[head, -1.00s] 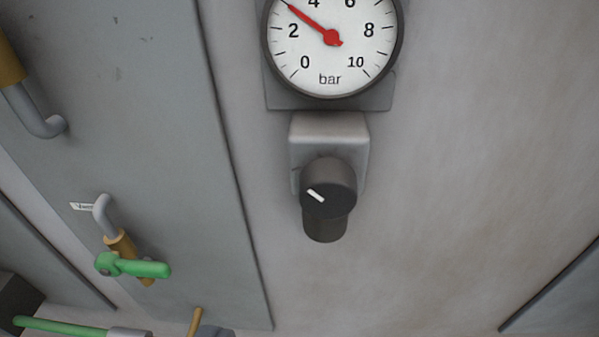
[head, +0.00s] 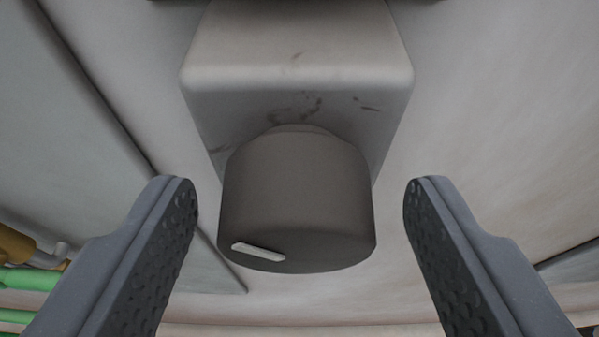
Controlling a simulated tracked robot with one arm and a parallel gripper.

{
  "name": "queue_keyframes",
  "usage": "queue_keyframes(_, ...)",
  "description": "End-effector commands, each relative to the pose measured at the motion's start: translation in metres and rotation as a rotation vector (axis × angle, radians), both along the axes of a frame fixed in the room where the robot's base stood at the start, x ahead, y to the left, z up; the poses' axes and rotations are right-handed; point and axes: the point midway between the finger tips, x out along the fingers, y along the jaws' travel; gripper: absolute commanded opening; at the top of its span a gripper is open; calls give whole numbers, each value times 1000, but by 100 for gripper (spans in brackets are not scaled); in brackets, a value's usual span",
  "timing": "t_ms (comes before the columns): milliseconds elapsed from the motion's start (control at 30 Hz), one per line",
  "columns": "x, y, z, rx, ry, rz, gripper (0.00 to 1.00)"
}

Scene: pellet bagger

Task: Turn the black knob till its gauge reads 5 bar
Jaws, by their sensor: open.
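The black knob (head: 298,198) hangs from a grey block (head: 297,60) in the middle of the head view. A short white mark (head: 258,251) is on its end face, left of centre. My gripper (head: 301,195) is open, with one finger on each side of the knob. A gap shows between each finger and the knob, so neither appears to touch it. The gauge dial is out of view now; only a dark edge shows at the very top.
A grey panel edge (head: 95,100) runs down the left. Green and tan pipe parts (head: 28,279) show at the lower left. The pale wall (head: 480,110) right of the knob is clear.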

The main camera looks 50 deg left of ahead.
Motion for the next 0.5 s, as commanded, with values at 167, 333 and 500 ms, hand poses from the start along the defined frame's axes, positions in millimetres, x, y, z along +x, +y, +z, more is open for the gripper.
queue_keyframes(167, 1, 0, -1, 0, 0, -1, 60)
queue_keyframes(333, 1, 0, -1, 0, 0, -1, 48)
queue_keyframes(500, 1, 0, -1, 0, 0, -1, 15)
